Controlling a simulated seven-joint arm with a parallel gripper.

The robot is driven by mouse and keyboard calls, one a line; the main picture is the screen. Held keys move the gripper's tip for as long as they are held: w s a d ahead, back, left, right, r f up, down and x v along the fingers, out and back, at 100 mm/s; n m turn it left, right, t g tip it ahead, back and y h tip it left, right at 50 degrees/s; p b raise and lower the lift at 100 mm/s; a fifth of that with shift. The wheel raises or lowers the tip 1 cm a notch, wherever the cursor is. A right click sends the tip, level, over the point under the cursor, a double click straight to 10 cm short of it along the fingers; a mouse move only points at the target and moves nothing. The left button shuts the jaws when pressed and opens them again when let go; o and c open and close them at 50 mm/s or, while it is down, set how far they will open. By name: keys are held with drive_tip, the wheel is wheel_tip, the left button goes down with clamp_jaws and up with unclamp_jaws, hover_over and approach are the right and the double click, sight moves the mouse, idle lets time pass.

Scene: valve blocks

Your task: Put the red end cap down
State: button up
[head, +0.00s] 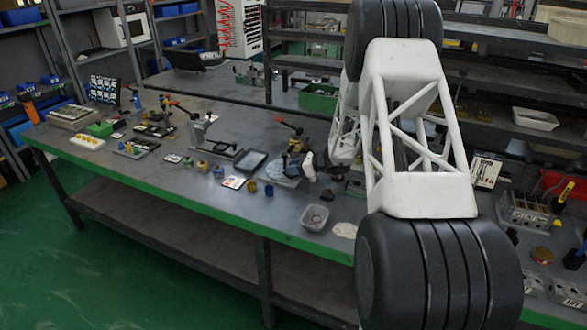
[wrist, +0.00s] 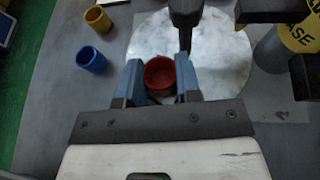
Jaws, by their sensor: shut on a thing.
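The red end cap (wrist: 159,73) is a small round cup seen from above in the wrist view. My gripper (wrist: 160,78) is shut on it, with one blue-grey finger at its left side and one at its right. The cap is over the near part of a pale, mottled round plate (wrist: 215,65). I cannot tell whether it touches the plate. In the head view the round plate (head: 284,181) lies on the bench, with my white wrist at its right; the cap cannot be made out there.
A yellow cup (wrist: 97,19) and a blue cup (wrist: 92,60) stand left of the plate. A dark post (wrist: 185,20) rises just beyond the cap. A yellow-topped grease container (wrist: 300,35) stands at the right.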

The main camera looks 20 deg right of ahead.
drive_tip(key=shift+f, duration=0.1)
idle(0.3)
drive_tip(key=o, duration=0.9)
drive_tip(key=shift+v, duration=0.8)
drive_tip(key=v, duration=1)
drive_tip(key=shift+s+d+r, duration=0.1)
drive_tip(key=shift+r, duration=0.15)
